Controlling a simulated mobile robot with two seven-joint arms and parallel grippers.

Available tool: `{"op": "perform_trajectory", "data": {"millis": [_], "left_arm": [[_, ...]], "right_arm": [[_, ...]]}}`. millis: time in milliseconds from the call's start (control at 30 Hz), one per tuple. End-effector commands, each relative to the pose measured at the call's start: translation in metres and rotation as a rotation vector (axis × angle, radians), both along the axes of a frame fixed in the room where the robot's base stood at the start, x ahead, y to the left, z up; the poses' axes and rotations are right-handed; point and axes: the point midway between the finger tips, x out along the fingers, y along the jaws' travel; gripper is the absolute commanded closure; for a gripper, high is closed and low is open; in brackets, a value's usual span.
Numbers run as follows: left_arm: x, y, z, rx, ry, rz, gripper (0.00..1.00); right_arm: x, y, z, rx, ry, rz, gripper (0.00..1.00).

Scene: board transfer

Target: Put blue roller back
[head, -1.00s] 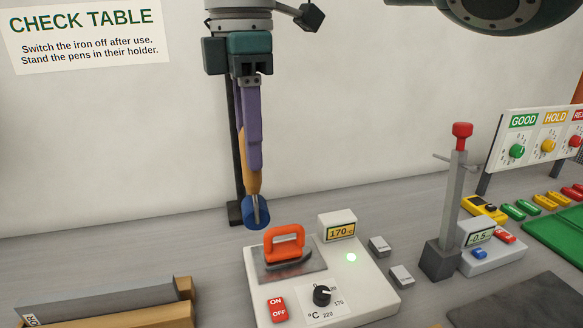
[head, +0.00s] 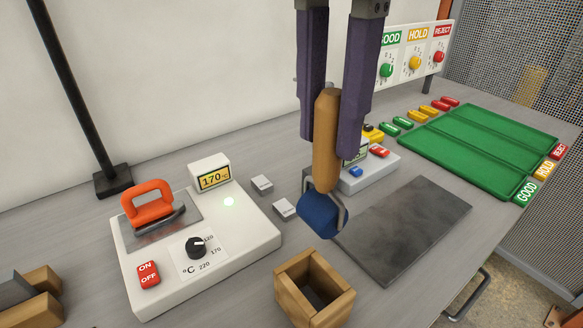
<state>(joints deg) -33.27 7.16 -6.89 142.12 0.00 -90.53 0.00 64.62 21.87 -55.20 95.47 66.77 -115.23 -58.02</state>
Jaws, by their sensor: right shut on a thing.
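The blue roller (head: 323,214) has a blue cylinder on a metal fork and a tan wooden handle. It hangs head-down in the head view. My right gripper (head: 328,140) is shut on its handle, with a purple finger on either side. The roller head appears above and behind an open wooden box (head: 338,306), between the box and the dark grey slab (head: 425,225). The box's inside looks empty where I can see it. My left gripper is out of view.
A white heating station (head: 160,255) with an orange iron (head: 150,205) stands at left. Two small grey blocks (head: 262,184) lie beside it. Behind the roller is a grey device (head: 370,170). Green trays (head: 480,140) lie at right.

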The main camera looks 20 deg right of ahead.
Motion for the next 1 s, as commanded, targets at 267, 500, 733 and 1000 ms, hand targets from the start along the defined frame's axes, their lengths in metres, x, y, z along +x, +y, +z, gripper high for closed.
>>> {"op": "perform_trajectory", "data": {"millis": [267,500,733,1000], "left_arm": [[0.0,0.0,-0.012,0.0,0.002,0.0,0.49],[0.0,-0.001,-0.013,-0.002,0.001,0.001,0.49],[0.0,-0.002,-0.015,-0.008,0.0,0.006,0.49],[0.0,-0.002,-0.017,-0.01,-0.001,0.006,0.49]], "right_arm": [[-0.001,-0.001,-0.082,-0.001,0.006,-0.003,1.0],[0.0,0.0,-0.132,-0.001,0.002,-0.003,1.0],[-0.001,-0.001,-0.157,-0.002,0.002,-0.003,1.0],[0.0,0.0,-0.183,0.0,-0.001,-0.002,1.0]]}}
